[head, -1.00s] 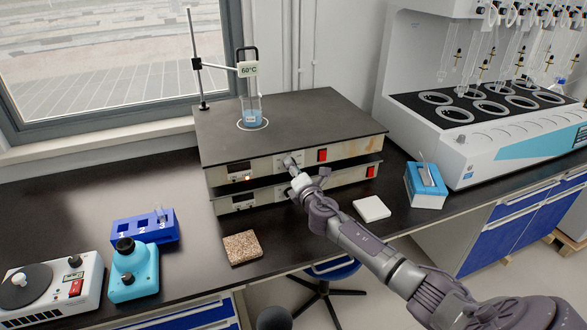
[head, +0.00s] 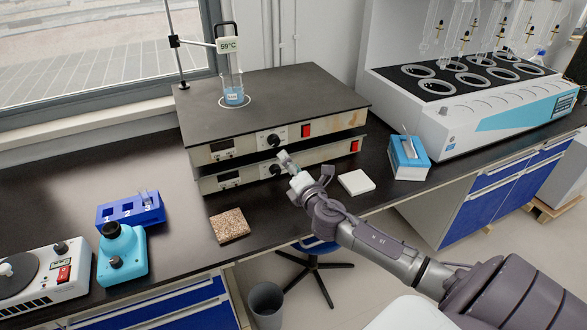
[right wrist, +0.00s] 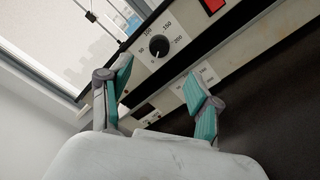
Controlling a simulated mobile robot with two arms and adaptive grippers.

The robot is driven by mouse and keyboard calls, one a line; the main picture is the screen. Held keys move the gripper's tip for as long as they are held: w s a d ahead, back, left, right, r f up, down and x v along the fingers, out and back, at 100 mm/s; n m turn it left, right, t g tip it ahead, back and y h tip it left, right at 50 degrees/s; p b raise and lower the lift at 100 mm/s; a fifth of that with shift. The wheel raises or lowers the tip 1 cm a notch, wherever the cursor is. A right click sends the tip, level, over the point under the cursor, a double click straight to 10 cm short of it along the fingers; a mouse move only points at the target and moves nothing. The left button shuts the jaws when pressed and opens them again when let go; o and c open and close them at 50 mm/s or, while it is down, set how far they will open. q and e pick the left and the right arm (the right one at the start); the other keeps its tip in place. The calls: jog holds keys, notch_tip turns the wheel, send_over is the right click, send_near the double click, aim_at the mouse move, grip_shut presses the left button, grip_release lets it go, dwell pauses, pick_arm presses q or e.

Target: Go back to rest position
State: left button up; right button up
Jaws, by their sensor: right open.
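My right gripper (head: 287,161) is in front of the stacked hot plates (head: 270,110), apart from the upper knob (head: 274,141). In the right wrist view its two teal-padded fingers (right wrist: 160,88) are spread with nothing between them, and the knob (right wrist: 159,46) with its number scale shows beyond them. A tube with blue liquid (head: 233,94) stands on the top plate in a white ring, under a display reading 59°C (head: 228,45). My left gripper is not in the head view.
A white tile (head: 356,182), a speckled tile (head: 230,226) and a blue box (head: 408,158) lie on the dark bench. A blue numbered rack (head: 131,209), a teal device (head: 122,257) and a white stirrer (head: 40,270) stand at left. A large distiller (head: 480,105) stands at right. A bin (head: 266,300) is below.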

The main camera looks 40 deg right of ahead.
jog(key=shift+v, duration=1)
